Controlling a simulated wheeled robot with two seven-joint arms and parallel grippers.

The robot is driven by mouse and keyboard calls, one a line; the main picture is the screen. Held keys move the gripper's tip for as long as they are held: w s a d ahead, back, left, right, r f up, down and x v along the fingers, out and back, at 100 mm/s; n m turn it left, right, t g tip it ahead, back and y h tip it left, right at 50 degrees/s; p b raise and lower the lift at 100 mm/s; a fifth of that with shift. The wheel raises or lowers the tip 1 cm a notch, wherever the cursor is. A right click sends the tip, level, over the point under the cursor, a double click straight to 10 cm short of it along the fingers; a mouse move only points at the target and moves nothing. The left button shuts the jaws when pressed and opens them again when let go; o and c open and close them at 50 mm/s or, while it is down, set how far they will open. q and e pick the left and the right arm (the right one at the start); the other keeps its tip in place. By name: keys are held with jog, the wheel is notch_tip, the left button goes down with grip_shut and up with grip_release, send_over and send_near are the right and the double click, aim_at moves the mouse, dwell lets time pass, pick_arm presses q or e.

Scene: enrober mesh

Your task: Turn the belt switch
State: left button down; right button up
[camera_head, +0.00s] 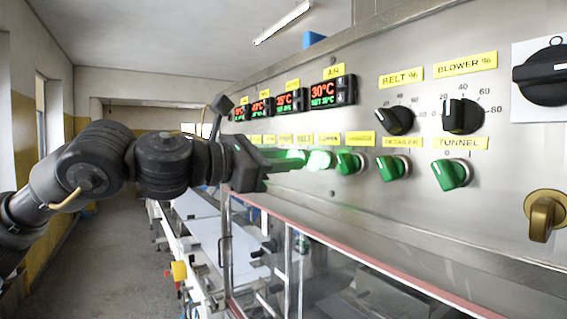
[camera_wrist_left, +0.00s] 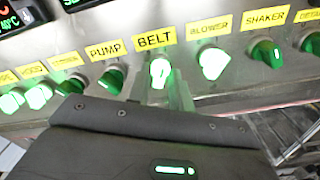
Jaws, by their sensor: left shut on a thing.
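The belt switch (camera_wrist_left: 159,71) is a glowing green knob under the yellow BELT label in the left wrist view. Its handle looks roughly upright. My left gripper (camera_wrist_left: 161,88) has one finger on each side of this knob and is shut on it. In the head view my left gripper (camera_head: 290,162) reaches the panel from the left, and its fingers and the green glare largely hide the belt switch. My right gripper is not in view.
The lit blower switch (camera_wrist_left: 213,63) is close on the right and the pump switch (camera_wrist_left: 111,80) on the left. Further right are the shaker switch (camera_head: 349,162) and tunnel switch (camera_head: 452,174). Black dials (camera_head: 462,116) sit above. A glazed machine housing (camera_head: 350,290) lies below.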

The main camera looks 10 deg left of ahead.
pick_arm(q)
jog(key=shift+n+b, duration=2.4)
jog(key=shift+n, duration=3)
jog(key=c, duration=1.5)
grip_release()
